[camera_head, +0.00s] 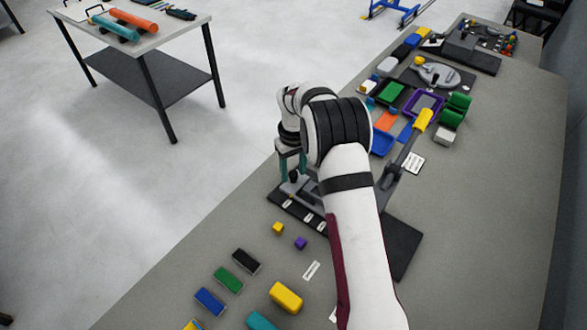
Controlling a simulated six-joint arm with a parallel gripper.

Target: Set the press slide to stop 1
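The press stands on a dark base plate (403,248) on the grey bench, mostly hidden behind my arm. Its grey lever (403,155) rises to a yellow handle (423,119). A dark strip (296,212) with several small white labels runs along the press's near left side; I cannot read the labels. My gripper (292,176) points down over the strip's upper left end. Its teal-sided fingers are apart, with a small dark knob (294,177) seen between or just behind their tips. I cannot tell whether they touch it. The slide itself is not clearly seen.
A yellow cube (278,227) and a purple cube (300,243) lie near the strip. Black (246,261), green (229,279), blue (210,301) and yellow (286,297) blocks lie nearer. Coloured trays and tools crowd the bench beyond. A separate table (165,35) stands upper left.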

